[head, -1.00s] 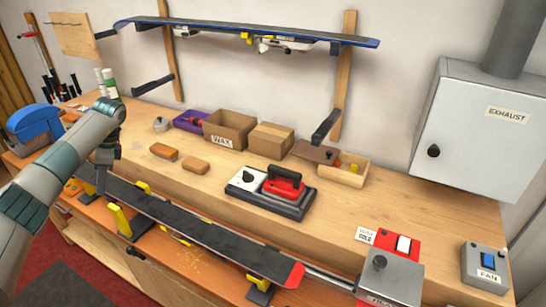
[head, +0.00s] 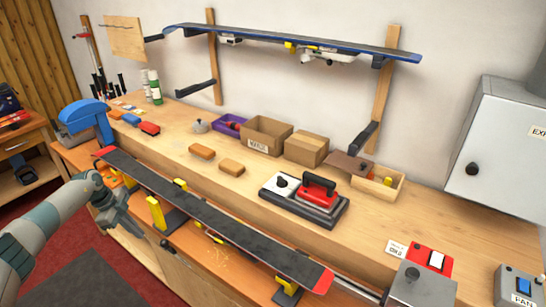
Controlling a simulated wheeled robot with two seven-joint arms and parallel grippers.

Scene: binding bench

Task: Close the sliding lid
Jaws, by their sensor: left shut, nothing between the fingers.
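A small open wooden box (head: 383,190) stands on the bench right of centre, with a yellow item showing inside. Its brown sliding lid (head: 345,163) sits at the box's left end, slid well off, so much of the box top is open. My left gripper (head: 128,222) is shut and empty at the lower left, in front of the bench by the left end of the clamped ski. It is far from the box and lid. My right gripper is not in view.
Cardboard boxes (head: 306,150) stand to the lid's left. The black ski (head: 210,210) runs along the bench front. A shelf bracket (head: 364,138) is just behind the lid.

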